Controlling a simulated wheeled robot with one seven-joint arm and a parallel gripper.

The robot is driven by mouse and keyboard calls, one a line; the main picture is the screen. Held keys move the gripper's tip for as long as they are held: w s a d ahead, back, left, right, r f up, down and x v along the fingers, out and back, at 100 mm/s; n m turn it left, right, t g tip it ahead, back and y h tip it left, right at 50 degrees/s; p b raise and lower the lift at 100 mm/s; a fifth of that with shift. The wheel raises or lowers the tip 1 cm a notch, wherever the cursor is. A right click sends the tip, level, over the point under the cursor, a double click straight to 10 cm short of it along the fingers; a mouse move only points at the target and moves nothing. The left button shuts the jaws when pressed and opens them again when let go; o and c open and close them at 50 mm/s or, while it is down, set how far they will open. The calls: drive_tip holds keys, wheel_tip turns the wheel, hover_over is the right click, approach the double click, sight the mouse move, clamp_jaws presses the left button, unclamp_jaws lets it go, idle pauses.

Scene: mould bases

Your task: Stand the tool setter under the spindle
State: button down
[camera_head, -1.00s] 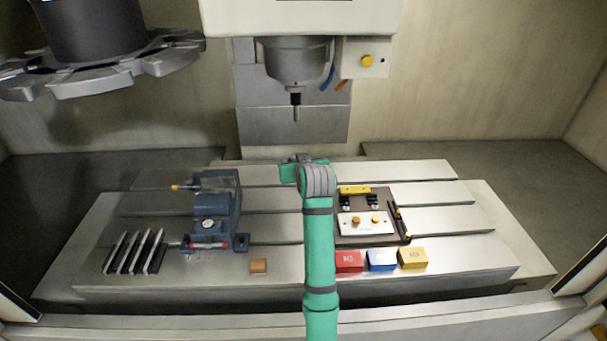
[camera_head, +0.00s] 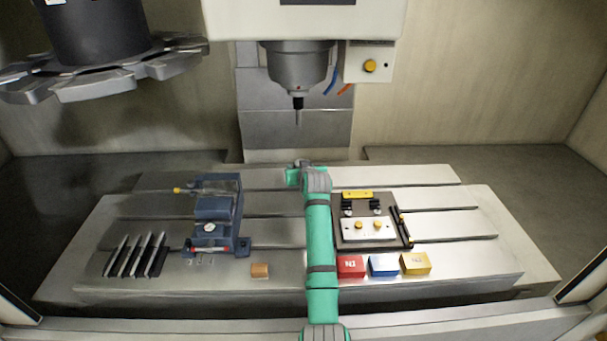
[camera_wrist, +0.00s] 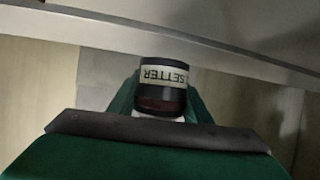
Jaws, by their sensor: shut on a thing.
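The tool setter (camera_wrist: 163,75) is a small dark cylinder with a pale band reading "SETTER", upside down in the wrist view. My gripper (camera_wrist: 162,104) is shut on it, with green fingers on both sides. In the head view the setter and the fingertips are hidden behind the end of my arm. The spindle (camera_head: 297,65) hangs above the back of the table, with a thin tool (camera_head: 298,115) pointing down. The end of my arm appears below that tool in the picture; the gap in height and depth cannot be told.
A tool carousel (camera_head: 110,75) hangs upper left.

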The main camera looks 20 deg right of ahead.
drive_tip(key=shift+a+f, duration=0.35)
drive_tip(key=shift+f, duration=0.25)
drive_tip(key=shift+a+f, duration=0.35)
drive_tip(key=shift+f, duration=0.25)
drive_tip(key=shift+a+y, duration=0.25)
drive_tip(key=shift+y, duration=0.05)
drive_tip(key=shift+d+f, duration=0.1)
drive_tip(key=shift+d, duration=0.35)
drive_tip(key=c, duration=0.9)
unclamp_jaws()
drive_tip(key=shift+s+d+f, duration=0.1)
drive_tip(key=shift+s+d, duration=0.05)
drive_tip(key=shift+c, duration=0.2)
